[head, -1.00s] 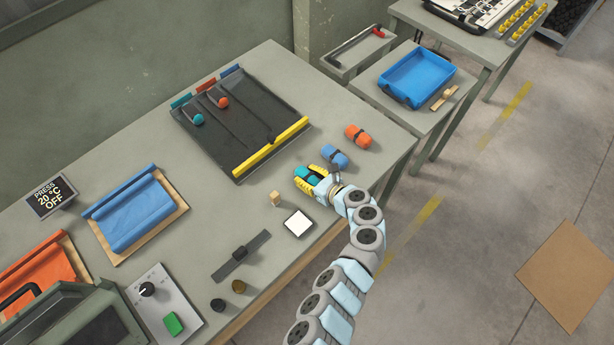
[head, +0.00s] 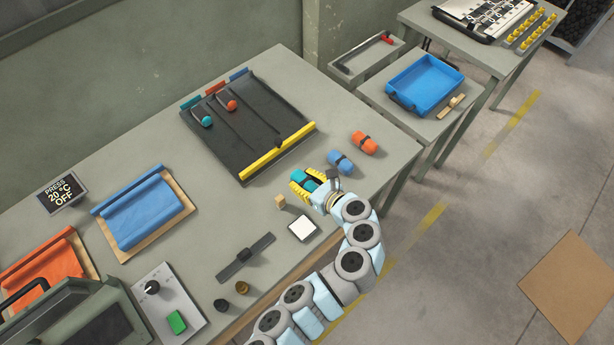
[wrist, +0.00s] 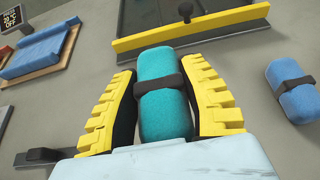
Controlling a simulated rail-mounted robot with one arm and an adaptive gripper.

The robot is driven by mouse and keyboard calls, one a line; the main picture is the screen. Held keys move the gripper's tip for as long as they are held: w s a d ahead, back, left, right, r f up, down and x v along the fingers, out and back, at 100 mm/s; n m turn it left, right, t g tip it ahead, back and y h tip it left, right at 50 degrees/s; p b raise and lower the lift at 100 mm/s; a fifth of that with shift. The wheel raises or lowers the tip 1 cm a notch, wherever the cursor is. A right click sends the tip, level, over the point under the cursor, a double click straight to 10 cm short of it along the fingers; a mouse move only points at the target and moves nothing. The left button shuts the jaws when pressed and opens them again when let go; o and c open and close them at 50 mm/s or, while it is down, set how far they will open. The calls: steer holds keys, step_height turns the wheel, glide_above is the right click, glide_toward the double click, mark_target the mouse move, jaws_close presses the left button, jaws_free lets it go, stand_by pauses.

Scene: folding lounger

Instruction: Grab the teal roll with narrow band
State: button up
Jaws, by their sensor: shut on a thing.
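The teal roll (wrist: 165,95) with a narrow dark band (wrist: 159,84) lies between the two yellow fingers of my gripper (wrist: 163,92) in the wrist view. The fingers are shut on it from both sides, near the band. In the head view the teal roll (head: 308,182) shows only partly between the fingers of my gripper (head: 309,187), at the right part of the table. I cannot tell whether the roll touches the table.
A blue roll (head: 341,161) and an orange roll (head: 364,142) lie just beyond my gripper. The black tray with a yellow bar (head: 278,152) is behind it.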

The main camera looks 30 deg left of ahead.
steer(key=s+r, duration=0.3)
steer(key=s, duration=0.5)
steer(key=shift+r, duration=0.2)
